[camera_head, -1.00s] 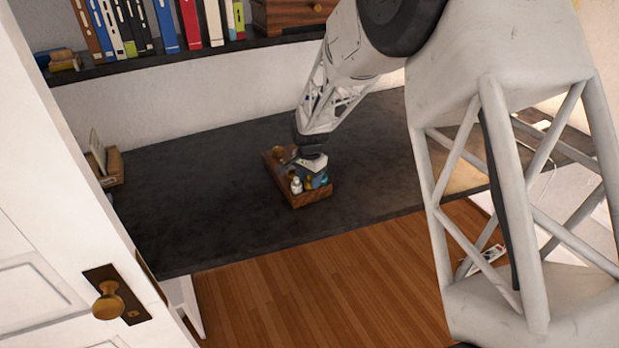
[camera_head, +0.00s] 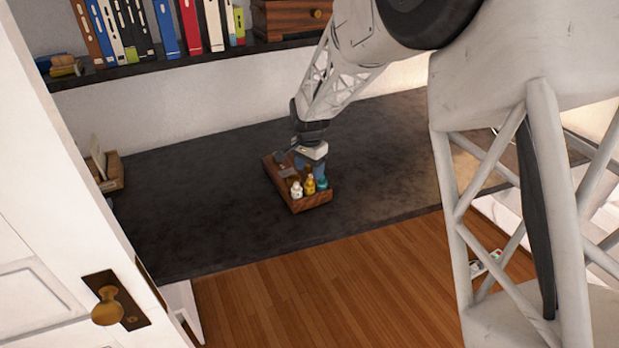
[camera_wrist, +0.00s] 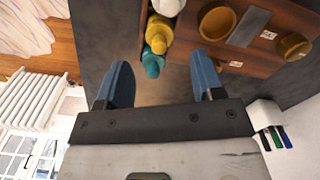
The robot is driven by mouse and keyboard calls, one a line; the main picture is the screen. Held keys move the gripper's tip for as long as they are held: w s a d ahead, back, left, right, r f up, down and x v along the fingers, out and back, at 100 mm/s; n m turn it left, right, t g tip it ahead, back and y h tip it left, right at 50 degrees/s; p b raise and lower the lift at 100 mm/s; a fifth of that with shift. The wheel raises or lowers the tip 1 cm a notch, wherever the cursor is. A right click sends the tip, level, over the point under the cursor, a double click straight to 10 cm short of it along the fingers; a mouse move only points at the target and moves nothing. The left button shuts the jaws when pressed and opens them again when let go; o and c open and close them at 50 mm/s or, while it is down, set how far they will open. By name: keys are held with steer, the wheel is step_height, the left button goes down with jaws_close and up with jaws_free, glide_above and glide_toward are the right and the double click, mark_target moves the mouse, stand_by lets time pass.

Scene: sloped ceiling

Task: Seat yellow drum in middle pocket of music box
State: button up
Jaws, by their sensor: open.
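The music box (camera_head: 313,202) is a brown wooden tray-like box on the dark desk. A yellow rounded piece with a narrow top (camera_head: 310,185), which I take for the yellow drum, stands at its near end between a white piece (camera_head: 296,188) and a teal one (camera_head: 321,183). The wrist view shows the yellow piece (camera_wrist: 159,28) in the same row, upper left of centre. My gripper (camera_wrist: 161,62) is open with blue fingers spread and nothing held. In the head view my gripper (camera_head: 311,164) is over the box, behind that row. The pocket under the yellow piece is hidden.
Ochre round cups (camera_wrist: 217,22) and a grey plate (camera_wrist: 249,27) occupy the rest of the box. A small wooden holder (camera_head: 107,172) stands at the desk's left end. A shelf with binders (camera_head: 165,25) is above. The desk around the box is clear.

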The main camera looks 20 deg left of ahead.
mark_target(310, 179)
step_height(310, 179, up, 6)
stand_by(0.4)
steer(key=shift+r, duration=0.1)
steer(key=shift+d, duration=0.1)
stand_by(0.6)
steer(key=s+d+r+n, duration=0.1)
steer(key=s+d+r, duration=0.35)
steer(key=d, duration=0.45)
steer(key=s+d+r+t, duration=0.1)
steer(key=s+d+r, duration=0.35)
steer(key=d, duration=0.35)
steer(key=s+d+r+n, duration=0.1)
steer(key=s+d+r, duration=0.35)
steer(key=d, duration=0.45)
steer(key=s+d+n, duration=0.1)
steer(key=s+d, duration=0.8)
steer(key=s, duration=0.4)
steer(key=s+d+n+t, duration=0.1)
steer(key=s+d, duration=0.8)
steer(key=s, duration=0.3)
steer(key=shift+s+f+t, duration=0.3)
steer(key=shift+s+f, duration=0.1)
